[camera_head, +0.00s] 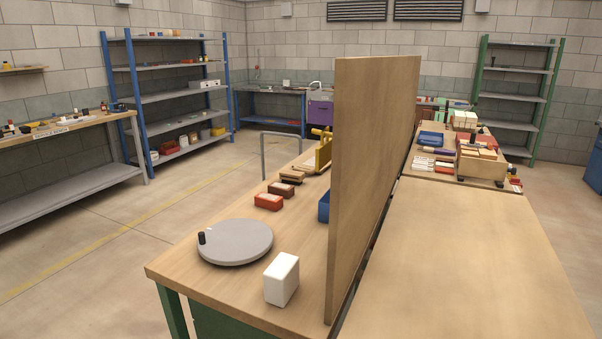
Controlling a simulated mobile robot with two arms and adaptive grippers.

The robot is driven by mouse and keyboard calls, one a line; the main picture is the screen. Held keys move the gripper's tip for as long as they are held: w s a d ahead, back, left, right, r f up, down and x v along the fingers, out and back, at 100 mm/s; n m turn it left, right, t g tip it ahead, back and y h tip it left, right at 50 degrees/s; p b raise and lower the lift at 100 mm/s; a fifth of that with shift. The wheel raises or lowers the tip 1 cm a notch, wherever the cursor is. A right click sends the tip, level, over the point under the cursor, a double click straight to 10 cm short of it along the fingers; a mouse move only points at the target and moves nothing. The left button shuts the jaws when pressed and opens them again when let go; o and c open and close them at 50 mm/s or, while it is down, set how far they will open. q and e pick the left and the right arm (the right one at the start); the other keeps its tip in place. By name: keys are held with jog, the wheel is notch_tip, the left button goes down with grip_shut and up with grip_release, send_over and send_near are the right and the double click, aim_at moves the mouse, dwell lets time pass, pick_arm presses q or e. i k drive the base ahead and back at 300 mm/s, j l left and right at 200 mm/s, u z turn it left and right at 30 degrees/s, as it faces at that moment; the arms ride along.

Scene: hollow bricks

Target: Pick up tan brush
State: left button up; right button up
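I cannot pick out a tan brush with certainty. Small tan, flat pieces (304,168) lie toward the far end of the left workbench (215,272). Just in front of them is a small dark-based item with a light tan top (292,177). Both are too small to identify. Neither of my grippers is in view.
A tall wooden partition (365,170) divides the left bench from the right table (465,250), whose near part is bare. The left bench holds a grey turntable (236,241), a white block (281,279), an orange-red brick (268,202) and a brown brick (282,190).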

aim_at(295, 178)
jog(key=i+j+u, duration=0.95)
jog(key=j, duration=0.15)
jog(key=i+j+u, duration=0.35)
jog(key=i+u, duration=0.65)
jog(key=i+l+z, duration=0.1)
jog(key=i+z, duration=0.35)
jog(key=i+j+z, duration=0.15)
jog(key=i+z, duration=0.3)
jog(key=i, duration=0.2)
jog(key=i+j+z, duration=0.3)
jog(key=i+z, duration=0.15)
jog(key=i+l+z, duration=0.1)
jog(key=i+z, duration=0.2)
jog(key=z, duration=0.2)
jog(key=i+z, duration=0.3)
jog(key=z, duration=0.15)
jog(key=i+j+z, duration=0.1)
jog(key=i+z, duration=0.2)
jog(key=z, duration=0.2)
jog(key=i+j+z, duration=0.2)
jog(key=z, duration=0.25)
jog(key=i, duration=0.05)
